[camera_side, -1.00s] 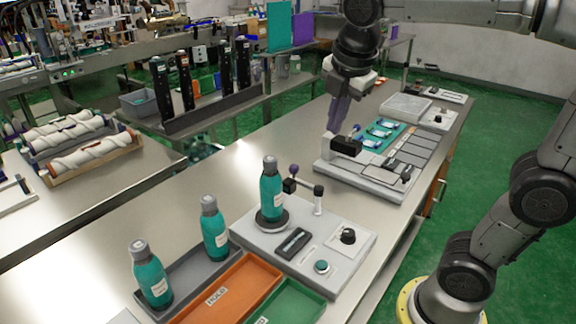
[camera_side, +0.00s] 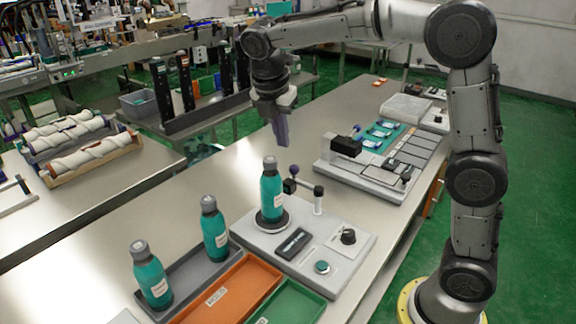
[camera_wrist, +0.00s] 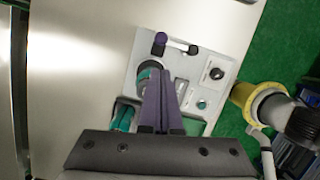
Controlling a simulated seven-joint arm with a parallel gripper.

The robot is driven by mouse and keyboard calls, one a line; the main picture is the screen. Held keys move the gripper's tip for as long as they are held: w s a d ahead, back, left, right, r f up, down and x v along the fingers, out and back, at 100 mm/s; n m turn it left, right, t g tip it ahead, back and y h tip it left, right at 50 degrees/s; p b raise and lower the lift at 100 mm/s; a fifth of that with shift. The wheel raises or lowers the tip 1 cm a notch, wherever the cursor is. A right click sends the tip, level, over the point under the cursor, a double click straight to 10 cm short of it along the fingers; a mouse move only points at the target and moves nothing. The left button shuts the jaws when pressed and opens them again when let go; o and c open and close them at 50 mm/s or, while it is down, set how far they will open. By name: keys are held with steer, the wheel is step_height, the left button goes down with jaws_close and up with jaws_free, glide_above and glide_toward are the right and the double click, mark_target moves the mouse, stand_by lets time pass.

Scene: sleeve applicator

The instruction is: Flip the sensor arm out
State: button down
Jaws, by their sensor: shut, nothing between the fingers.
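The sensor arm is a dark bar with a purple knob (camera_side: 294,170) at one end, on a post at the back of the light grey applicator base (camera_side: 340,262). It also shows in the wrist view as a bar with a purple knob (camera_wrist: 160,38). A teal bottle (camera_side: 271,192) with a grey cap stands upright on the round dark seat beside it. In the wrist view my fingers partly hide this bottle. My gripper (camera_side: 283,143) is shut and empty, pointing down above and behind the bottle and knob, apart from both.
Two more teal bottles (camera_side: 214,230) stand in a grey tray (camera_side: 190,270) at the left. An orange tray (camera_side: 235,290) and a green tray (camera_side: 290,303) lie in front. A second station (camera_side: 365,180) stands further back. The steel table left of the base is clear.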

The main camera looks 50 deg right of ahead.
mark_target(293, 166)
steer(key=shift+f, duration=0.1)
steer(key=x, duration=1)
steer(key=shift+w+d+m, duration=0.2)
steer(key=shift+d+m, duration=0.25)
steer(key=shift+m, duration=0.15)
steer(key=shift+w+d+m+g, duration=0.2)
steer(key=shift+d+m+g, duration=0.45)
steer(key=shift+m, duration=0.55)
steer(key=s+d+m+g+y, duration=0.1)
steer(key=s+d+m+g, duration=0.1)
steer(key=d+m, duration=0.5)
steer(key=shift+s+m+y, duration=0.3)
steer(key=shift+s+m, duration=0.1)
steer(key=shift+m, duration=1.3)
steer(key=shift+d, duration=0.1)
